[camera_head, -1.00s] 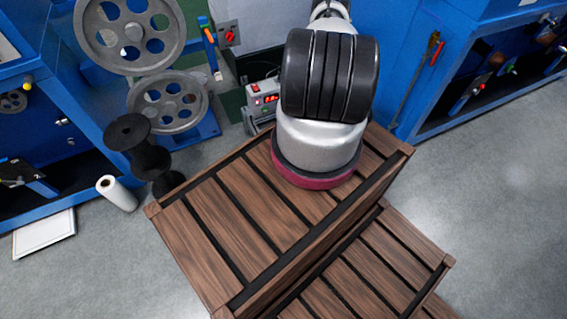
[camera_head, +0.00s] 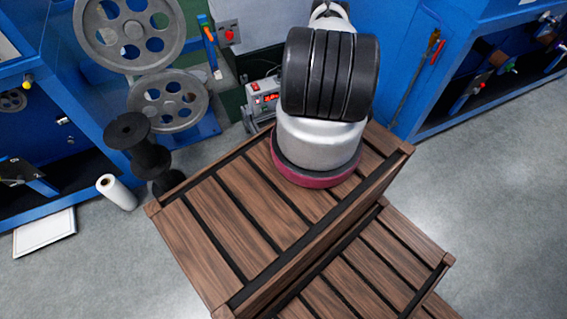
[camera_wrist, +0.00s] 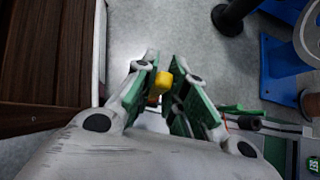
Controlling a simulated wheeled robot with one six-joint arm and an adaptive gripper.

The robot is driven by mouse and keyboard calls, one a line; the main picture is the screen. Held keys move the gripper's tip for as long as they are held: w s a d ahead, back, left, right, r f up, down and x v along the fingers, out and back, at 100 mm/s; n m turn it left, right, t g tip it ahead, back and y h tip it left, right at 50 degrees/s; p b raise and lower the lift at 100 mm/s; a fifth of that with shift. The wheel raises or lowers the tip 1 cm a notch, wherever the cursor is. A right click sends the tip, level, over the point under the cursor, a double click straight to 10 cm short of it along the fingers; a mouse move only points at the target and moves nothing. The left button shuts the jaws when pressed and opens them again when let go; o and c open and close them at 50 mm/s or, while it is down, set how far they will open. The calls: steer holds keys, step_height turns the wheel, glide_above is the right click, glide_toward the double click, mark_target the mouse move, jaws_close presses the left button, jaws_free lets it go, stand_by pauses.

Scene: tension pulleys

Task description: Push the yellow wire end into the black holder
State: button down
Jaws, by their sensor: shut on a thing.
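In the wrist view my gripper (camera_wrist: 165,84) has green-padded fingers closed around a small yellow block-like piece, the yellow wire end (camera_wrist: 162,80). The yellow end sticks out a little between the fingertips. The rest of the wire cannot be made out. A small black cylindrical part (camera_wrist: 249,123) with a thin red line beside it shows right of the fingers, apart from the yellow end; I cannot tell whether it is the black holder. In the head view the gripper and the wire end are hidden.
In the head view a slatted wooden step (camera_head: 235,220) fills the middle. Black spools (camera_head: 130,135), a white roll (camera_head: 117,192) and grey pulleys (camera_head: 168,103) stand left. A small box with a red display (camera_head: 264,98) is behind. Grey floor (camera_head: 490,220) is clear at right.

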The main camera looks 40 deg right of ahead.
steer(key=c, duration=1.4)
jaws_free()
steer(key=o, duration=0.4)
steer(key=shift+c, duration=0.2)
steer(key=v, duration=0.7)
stand_by(0.5)
